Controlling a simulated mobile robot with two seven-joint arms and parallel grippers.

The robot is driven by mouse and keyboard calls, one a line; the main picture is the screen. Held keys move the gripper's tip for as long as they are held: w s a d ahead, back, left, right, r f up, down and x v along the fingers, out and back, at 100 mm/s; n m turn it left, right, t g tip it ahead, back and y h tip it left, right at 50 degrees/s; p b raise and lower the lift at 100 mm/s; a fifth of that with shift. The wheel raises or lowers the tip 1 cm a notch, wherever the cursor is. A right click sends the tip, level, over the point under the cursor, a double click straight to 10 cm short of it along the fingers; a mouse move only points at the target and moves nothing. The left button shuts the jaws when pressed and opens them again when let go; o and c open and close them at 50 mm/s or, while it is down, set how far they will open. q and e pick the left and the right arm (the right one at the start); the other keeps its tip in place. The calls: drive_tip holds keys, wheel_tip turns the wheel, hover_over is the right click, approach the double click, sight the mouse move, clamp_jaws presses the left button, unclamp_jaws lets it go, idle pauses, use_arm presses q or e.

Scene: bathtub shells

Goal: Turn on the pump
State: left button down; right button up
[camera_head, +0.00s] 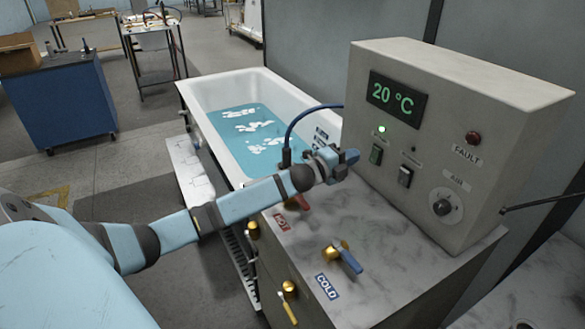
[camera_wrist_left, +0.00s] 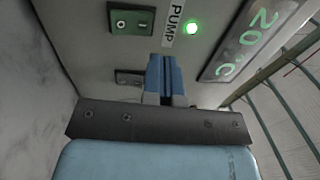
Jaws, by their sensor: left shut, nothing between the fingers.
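The beige control box (camera_head: 455,85) carries a green pump switch (camera_head: 376,154) with a lit green lamp (camera_head: 381,128) above it. In the left wrist view the green switch (camera_wrist_left: 132,20), the PUMP label (camera_wrist_left: 173,22) and the lit lamp (camera_wrist_left: 193,27) lie in a row. My left gripper (camera_head: 347,160) is shut and empty in front of the panel, left of the switch. Its closed blue fingers (camera_wrist_left: 165,70) point at the panel near the label. I cannot tell whether they touch it. The switch is not covered. My right gripper is out of view.
A dark second switch (camera_head: 405,176), red fault lamp (camera_head: 474,138) and air knob (camera_head: 446,205) share the panel. Below my arm are a red hot lever (camera_head: 299,202) and blue cold lever (camera_head: 348,260). The white tub (camera_head: 215,92) holds blue water behind a curved blue hose (camera_head: 299,119).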

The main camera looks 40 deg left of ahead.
use_arm(q)
drive_tip(key=r+v, duration=0.2)
drive_tip(key=v, duration=0.6)
drive_tip(key=r+b+v, duration=0.1)
drive_tip(key=r+v, duration=0.1)
drive_tip(key=v, duration=0.7)
drive_tip(key=shift+s, duration=0.25)
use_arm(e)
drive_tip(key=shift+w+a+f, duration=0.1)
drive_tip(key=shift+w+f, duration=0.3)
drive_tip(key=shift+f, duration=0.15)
use_arm(q)
drive_tip(key=shift+a+f, duration=0.15)
